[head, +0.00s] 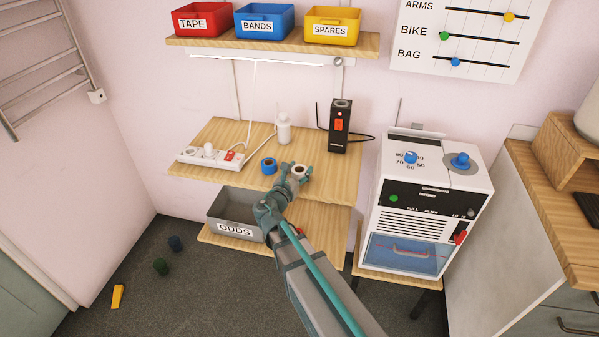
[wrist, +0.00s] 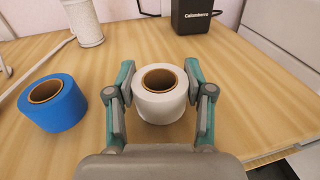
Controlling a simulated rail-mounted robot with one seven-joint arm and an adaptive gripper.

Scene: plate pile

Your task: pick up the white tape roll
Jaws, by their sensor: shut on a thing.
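The white tape roll (wrist: 160,104) is upright on its flat side, with its brown core facing up, over the wooden shelf. It also shows in the head view (head: 299,170), near the shelf's front edge. My gripper (wrist: 160,92) is shut on it, one finger on each side; in the head view my gripper (head: 291,178) reaches it from the front. I cannot tell whether the roll still touches the shelf. A blue tape roll (wrist: 54,107) stands apart to its left, also in the head view (head: 268,166).
On the same shelf (head: 235,135) are a white bottle (head: 283,128), a power strip (head: 205,156) and a black device (head: 340,128). A grey ODDS bin (head: 229,231) is below. Red (head: 192,21), blue (head: 263,21) and yellow (head: 332,26) bins sit above. A white machine (head: 431,205) stands right.

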